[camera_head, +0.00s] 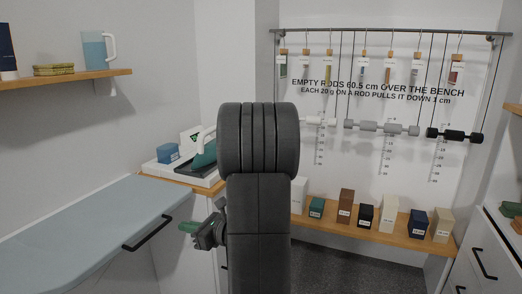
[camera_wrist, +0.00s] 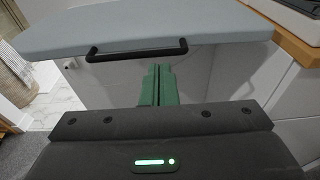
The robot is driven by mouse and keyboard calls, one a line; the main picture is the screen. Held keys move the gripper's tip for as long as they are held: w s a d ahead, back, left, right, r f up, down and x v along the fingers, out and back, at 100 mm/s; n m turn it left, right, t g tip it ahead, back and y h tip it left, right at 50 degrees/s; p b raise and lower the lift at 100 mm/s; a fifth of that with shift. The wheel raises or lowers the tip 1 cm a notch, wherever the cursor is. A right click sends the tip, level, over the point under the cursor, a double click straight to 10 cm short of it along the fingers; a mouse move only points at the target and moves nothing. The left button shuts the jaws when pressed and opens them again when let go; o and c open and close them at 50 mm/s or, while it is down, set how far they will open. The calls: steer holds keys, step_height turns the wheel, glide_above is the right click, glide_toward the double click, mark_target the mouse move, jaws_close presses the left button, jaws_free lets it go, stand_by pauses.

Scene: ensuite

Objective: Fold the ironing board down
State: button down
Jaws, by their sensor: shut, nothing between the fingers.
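The ironing board (camera_head: 95,222) has a pale blue top and lies flat, jutting out at the left in the head view. A black bar handle (camera_head: 147,233) is fixed along its edge. In the wrist view the board (camera_wrist: 140,27) spans the top, with the handle (camera_wrist: 137,49) on its near edge. My gripper (camera_head: 187,227) is just right of the handle in the head view. Its green fingers (camera_wrist: 158,84) are together and empty, below and apart from the handle in the wrist view. My arm hides the middle of the head view.
A wooden counter (camera_head: 180,181) behind the board bears an iron (camera_head: 204,152) on a white tray. A wooden bench (camera_head: 375,236) with several blocks stands at the back, under hanging rods. A drawer unit (camera_head: 485,262) stands at the right. Grey floor shows between.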

steer(key=f+v, duration=0.1)
steer(key=v, duration=0.3)
steer(key=w+a+y+b, duration=0.1)
steer(key=w+a, duration=0.3)
steer(key=a, duration=0.6)
steer(key=shift+f+b, duration=0.15)
steer(key=shift+b, duration=0.4)
steer(key=shift+d+t, duration=0.15)
steer(key=shift+t, duration=0.25)
